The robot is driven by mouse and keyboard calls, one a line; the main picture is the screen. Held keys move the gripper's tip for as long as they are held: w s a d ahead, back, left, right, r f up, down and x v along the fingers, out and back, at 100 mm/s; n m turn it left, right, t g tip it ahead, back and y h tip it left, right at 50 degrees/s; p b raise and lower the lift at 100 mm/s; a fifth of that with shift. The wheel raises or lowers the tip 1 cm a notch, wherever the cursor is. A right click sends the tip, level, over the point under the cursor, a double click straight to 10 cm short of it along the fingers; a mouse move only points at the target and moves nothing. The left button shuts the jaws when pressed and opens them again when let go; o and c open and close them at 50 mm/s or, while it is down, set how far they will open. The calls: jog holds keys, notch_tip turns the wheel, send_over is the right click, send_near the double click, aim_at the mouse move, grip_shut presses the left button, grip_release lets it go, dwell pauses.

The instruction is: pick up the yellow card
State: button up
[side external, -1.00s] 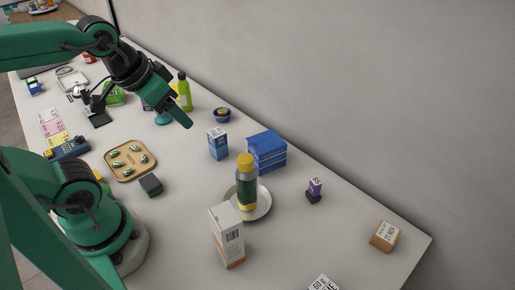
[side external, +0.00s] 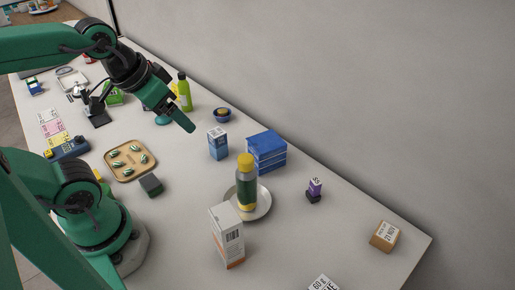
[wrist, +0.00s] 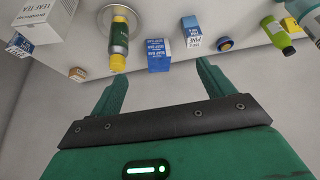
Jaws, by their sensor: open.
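A flat yellow card (side external: 58,139) lies on the counter at the left in the side external view, just behind a dark blue device. It is the nearest in a short row with a pink card (side external: 52,128) and a whitish card (side external: 48,115). The yellow card does not show in the wrist view. My gripper (side external: 188,127) is in the air over the counter, far to the right of the card. In the wrist view my gripper (wrist: 160,88) has its two green fingers wide apart, with nothing between them.
A wooden tray (side external: 109,165) with green-and-white pieces lies right of the cards. The blue device (side external: 75,150) sits close by the yellow card. Blue boxes (side external: 266,150), a yellow-capped bottle (side external: 247,187) on a plate and a tall white carton (side external: 226,232) stand farther right.

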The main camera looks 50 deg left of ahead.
jog(key=w+a+r+g+y, duration=0.1)
jog(key=w+a+r, duration=0.8)
jog(key=w+r, duration=0.35)
jog(key=w+a+g, duration=0.1)
jog(key=w+a, duration=0.5)
jog(key=a, duration=0.4)
jog(key=w+a+g, duration=0.1)
jog(key=w+a, duration=0.4)
jog(key=a, duration=0.6)
jog(key=a+f+g, duration=0.1)
jog(key=a+f, duration=0.3)
jog(key=a, duration=0.4)
jog(key=a+f, duration=0.4)
jog(key=a, duration=0.3)
jog(key=shift+n+y, duration=0.3)
jog(key=f, duration=2)
jog(key=shift+s+a+f, duration=0.15)
jog(key=shift+s, duration=0.25)
jog(key=shift+w+a+f, duration=0.1)
jog(key=shift+f, duration=0.55)
jog(key=shift+w+a+f, duration=0.1)
jog(key=shift+f, duration=0.55)
